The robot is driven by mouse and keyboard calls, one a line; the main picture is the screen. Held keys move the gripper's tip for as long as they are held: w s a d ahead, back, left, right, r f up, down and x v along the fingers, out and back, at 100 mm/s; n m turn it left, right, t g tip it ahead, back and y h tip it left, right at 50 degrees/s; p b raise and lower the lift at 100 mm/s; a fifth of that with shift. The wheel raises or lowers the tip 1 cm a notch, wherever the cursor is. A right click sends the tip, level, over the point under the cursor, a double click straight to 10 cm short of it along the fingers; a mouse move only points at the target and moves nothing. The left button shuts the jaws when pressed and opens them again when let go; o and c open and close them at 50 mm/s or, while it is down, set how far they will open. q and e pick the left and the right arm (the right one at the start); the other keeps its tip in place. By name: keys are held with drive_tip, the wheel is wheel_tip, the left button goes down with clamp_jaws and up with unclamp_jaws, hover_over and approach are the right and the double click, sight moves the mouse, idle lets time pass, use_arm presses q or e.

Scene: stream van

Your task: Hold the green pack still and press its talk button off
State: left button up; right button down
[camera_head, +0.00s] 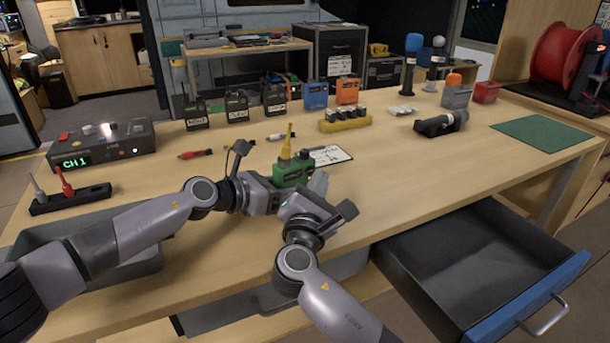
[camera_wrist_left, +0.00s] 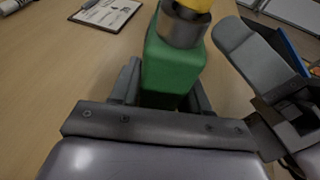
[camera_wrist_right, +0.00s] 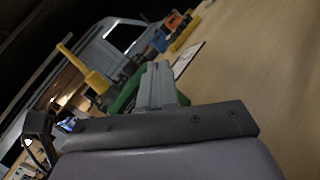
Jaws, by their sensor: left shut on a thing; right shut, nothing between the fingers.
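The green pack (camera_head: 290,172) stands on the table with a yellow antenna (camera_head: 288,143) on top. My left gripper (camera_head: 272,188) is shut on the green pack, with a finger on each side of it in the left wrist view (camera_wrist_left: 168,68). My right gripper (camera_head: 316,186) is shut and empty, close to the pack's right side. In the right wrist view its closed fingers (camera_wrist_right: 157,85) hide part of the green pack (camera_wrist_right: 124,97). The talk button cannot be made out, and a small light shows on the pack's front in the head view.
A clipboard (camera_head: 332,156) lies just behind the pack. Several black packs, a blue pack (camera_head: 315,96) and an orange pack (camera_head: 347,91) stand farther back. An open drawer (camera_head: 460,255) juts out at the front right.

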use_arm(q)
drive_tip(key=shift+f, duration=0.1)
use_arm(e)
drive_tip(key=shift+w+a, duration=0.2)
drive_tip(key=shift+w, duration=0.15)
drive_tip(key=shift+w, duration=0.15)
idle(0.5)
drive_tip(key=shift+s+d, duration=0.25)
drive_tip(key=shift+s, duration=0.3)
drive_tip(key=shift+s+d, duration=0.5)
drive_tip(key=shift+s, duration=0.35)
drive_tip(key=shift+s+d, duration=0.55)
drive_tip(key=shift+s, duration=0.35)
drive_tip(key=shift+s+d, duration=0.5)
drive_tip(key=shift+s, duration=0.35)
use_arm(q)
drive_tip(key=o, duration=1.1)
